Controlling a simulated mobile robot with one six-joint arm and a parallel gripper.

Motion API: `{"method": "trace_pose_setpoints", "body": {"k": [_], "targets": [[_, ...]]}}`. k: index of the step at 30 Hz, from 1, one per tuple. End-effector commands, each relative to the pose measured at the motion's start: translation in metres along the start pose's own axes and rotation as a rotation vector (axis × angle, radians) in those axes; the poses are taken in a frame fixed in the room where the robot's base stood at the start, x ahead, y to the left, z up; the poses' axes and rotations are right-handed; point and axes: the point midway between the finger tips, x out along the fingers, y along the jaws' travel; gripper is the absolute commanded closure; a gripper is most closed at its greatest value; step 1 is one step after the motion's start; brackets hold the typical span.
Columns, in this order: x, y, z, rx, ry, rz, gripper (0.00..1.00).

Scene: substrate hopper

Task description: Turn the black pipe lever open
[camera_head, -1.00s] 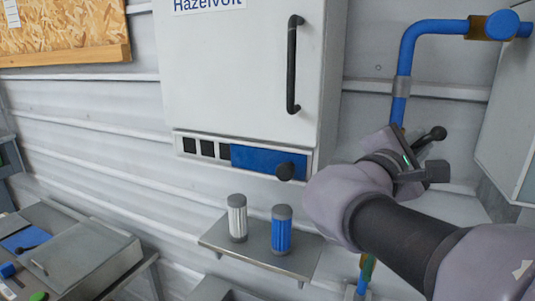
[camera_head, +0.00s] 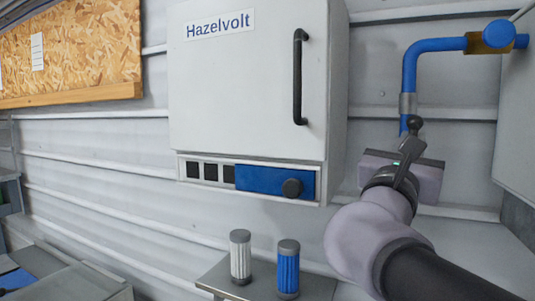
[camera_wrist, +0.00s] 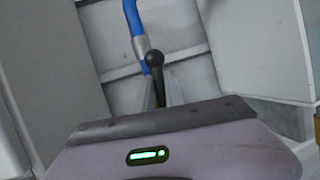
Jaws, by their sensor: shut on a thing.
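The black pipe lever shows its round knob (camera_head: 414,122) just below the blue pipe (camera_head: 409,65) at the right of the head view. In the wrist view the lever (camera_wrist: 154,60) points up towards the pipe (camera_wrist: 133,17), with its knob beyond the fingers. My gripper (camera_head: 409,148) is shut on the lever's shaft; in the wrist view the fingers (camera_wrist: 161,95) stand on both sides of it. The lever's pivot and the valve body are hidden behind my gripper and arm.
A white Hazelvolt cabinet (camera_head: 245,85) with a black handle and a blue panel (camera_head: 262,181) is left of my arm. A white-grey cylinder (camera_head: 240,258) and a blue cylinder (camera_head: 288,270) stand on a small shelf below. A grey box (camera_head: 514,120) is close on the right.

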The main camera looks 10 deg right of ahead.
Motion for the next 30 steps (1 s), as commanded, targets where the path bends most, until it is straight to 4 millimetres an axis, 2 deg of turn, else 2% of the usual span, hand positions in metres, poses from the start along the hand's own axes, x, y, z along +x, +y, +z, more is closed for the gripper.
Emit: {"method": "trace_pose_setpoints", "body": {"k": [9, 24, 25, 27, 28, 30], "targets": [[-0.0015, 0.0045, -0.0020, -0.084, -0.015, 0.036, 1.00], [-0.0013, 0.0054, -0.0016, -0.098, -0.017, 0.041, 1.00], [-0.0013, 0.0054, -0.0016, -0.098, -0.017, 0.041, 0.82], [-0.0012, 0.0054, -0.0014, -0.097, -0.018, 0.041, 0.68], [-0.0012, 0.0054, -0.0013, -0.097, -0.018, 0.041, 0.64], [-0.0012, 0.0053, -0.0011, -0.097, -0.018, 0.041, 0.64]]}}
